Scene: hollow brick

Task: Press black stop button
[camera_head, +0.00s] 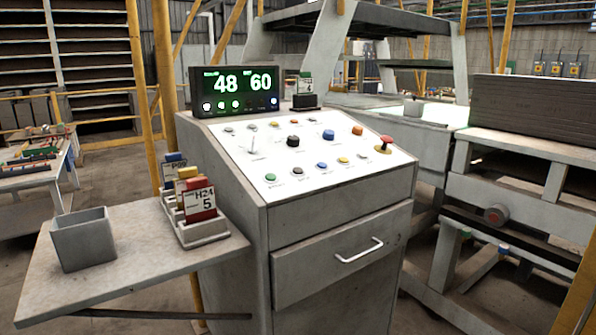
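A grey control console (340,215) stands in the middle, with a sloped white panel (220,150) on top. A larger black button (292,141) sits left of the panel's middle, right of a small lever (253,143). A smaller dark button (297,171) is in the front row, beside a green one (270,177). A red mushroom-shaped button (384,144) is at the panel's right end. The labels are too small to read, so I cannot tell which button is marked stop. Neither of my grippers is in view.
A display (238,90) reading 48 and 60 stands behind the panel. A side shelf (130,278) at left holds a grey bin (84,239) and a rack of tags (201,232). Machinery with a dark hollow block (530,113) stands at right.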

